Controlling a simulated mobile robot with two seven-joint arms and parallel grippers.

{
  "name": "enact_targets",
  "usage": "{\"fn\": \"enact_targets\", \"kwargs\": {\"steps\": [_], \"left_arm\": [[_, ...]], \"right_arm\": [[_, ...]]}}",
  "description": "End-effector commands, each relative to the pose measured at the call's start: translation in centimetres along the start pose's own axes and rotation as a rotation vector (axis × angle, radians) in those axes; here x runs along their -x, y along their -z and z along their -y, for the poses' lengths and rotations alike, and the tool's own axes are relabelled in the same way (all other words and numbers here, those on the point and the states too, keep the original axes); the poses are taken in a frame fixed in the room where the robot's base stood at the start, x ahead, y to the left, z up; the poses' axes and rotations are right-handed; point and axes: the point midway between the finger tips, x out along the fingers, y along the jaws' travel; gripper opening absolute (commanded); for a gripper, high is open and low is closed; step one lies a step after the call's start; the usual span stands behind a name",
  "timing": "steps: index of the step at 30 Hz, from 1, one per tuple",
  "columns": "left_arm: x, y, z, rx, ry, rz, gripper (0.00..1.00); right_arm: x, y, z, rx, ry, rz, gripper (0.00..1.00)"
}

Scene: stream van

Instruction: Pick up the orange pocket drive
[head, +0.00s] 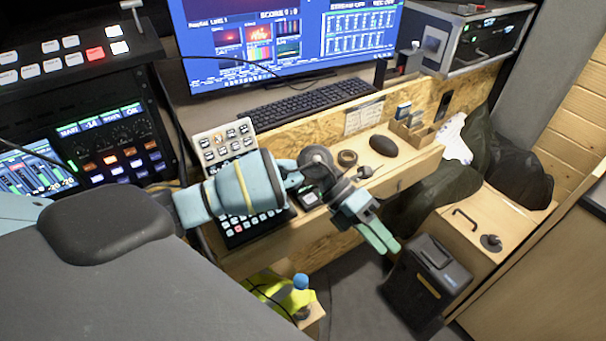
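I cannot make out an orange pocket drive in the head view; the arm hides part of the desk. My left gripper (385,246) hangs past the front edge of the wooden desk (405,166), over the floor gap, pointing down and to the right. Its two pale teal fingers lie close side by side, with nothing visible between them. My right gripper is not in view.
On the desk are a black mouse (383,146), a roll of tape (347,158), a small wooden organizer (412,130) and a keyboard (312,103). A black case (425,285) stands on the floor beside a wooden box (470,232). A yellow-green cloth (268,290) lies below.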

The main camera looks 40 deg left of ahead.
Motion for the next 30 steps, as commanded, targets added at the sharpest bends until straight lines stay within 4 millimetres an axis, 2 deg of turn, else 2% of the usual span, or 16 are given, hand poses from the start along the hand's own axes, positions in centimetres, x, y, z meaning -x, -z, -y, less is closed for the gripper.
{"fn": "enact_targets", "kwargs": {"steps": [3, 5, 7, 12, 15, 18, 21, 26, 30], "left_arm": [[4.7, -1.6, -3.1, -0.085, -0.262, -0.105, 0.40], [7.6, -2.3, -4.4, -0.107, -0.395, -0.151, 0.40], [11.4, -3.1, -5.5, -0.116, -0.547, -0.195, 0.40], [20.2, -4.4, -6.7, -0.080, -0.853, -0.258, 0.40], [24.0, -4.7, -6.5, -0.047, -0.970, -0.272, 0.40], [26.2, -4.8, -6.3, -0.023, -1.037, -0.280, 0.40], [27.2, -4.7, -6.2, -0.011, -1.064, -0.283, 0.40], [27.2, -4.7, -6.2, -0.010, -1.068, -0.284, 0.40], [26.7, -4.5, -7.2, -0.010, -1.066, -0.283, 0.40]], "right_arm": [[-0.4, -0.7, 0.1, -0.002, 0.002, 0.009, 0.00], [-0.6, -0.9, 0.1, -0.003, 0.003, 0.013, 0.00], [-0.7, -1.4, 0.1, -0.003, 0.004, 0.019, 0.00], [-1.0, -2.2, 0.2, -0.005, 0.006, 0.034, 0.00], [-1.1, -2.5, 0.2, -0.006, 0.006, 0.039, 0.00], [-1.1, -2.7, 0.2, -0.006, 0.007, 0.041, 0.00], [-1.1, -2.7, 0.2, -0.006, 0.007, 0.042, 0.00], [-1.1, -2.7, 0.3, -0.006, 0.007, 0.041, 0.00], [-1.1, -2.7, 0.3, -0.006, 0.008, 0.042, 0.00]]}}
